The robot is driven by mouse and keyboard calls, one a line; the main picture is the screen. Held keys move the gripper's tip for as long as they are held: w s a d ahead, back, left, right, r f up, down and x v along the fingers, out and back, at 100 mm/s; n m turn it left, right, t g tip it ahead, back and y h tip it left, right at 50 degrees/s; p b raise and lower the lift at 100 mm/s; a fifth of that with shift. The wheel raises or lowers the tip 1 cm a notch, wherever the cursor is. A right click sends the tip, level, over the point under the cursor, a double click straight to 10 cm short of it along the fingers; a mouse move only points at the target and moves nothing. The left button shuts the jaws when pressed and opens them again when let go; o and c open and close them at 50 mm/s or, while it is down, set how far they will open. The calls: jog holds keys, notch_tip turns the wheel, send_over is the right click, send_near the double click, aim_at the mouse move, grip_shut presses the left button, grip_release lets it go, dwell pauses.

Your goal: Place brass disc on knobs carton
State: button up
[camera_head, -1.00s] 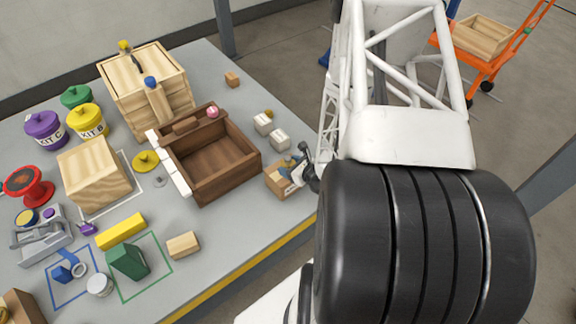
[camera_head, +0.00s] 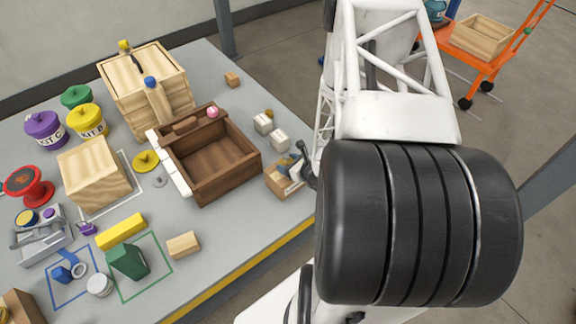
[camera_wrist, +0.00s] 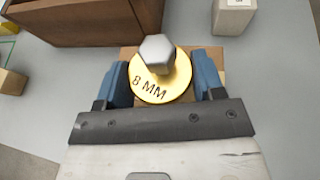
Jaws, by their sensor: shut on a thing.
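The brass disc (camera_wrist: 150,90), marked "8 MM" and topped by a grey hex head, sits between the two blue fingers of my gripper (camera_wrist: 161,78) in the wrist view. The gripper is shut on it. A small brown carton lies under the disc in the wrist view, partly hidden by it; the gap between them cannot be judged. In the head view this carton (camera_head: 280,183) stands near the table's right edge, with my gripper (camera_head: 299,160) at its upper right side. No label on the carton can be read. The disc cannot be made out in the head view.
A dark brown open wooden box (camera_head: 215,165) stands left of the carton. Bare table lies in front of the carton.

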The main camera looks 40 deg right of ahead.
jog(key=shift+f, duration=0.55)
jog(key=shift+f, duration=0.1)
jog(key=o, duration=1)
jog(key=shift+v, duration=6.05)
jog(key=shift+w+r, duration=0.1)
jog(key=shift+r, duration=0.1)
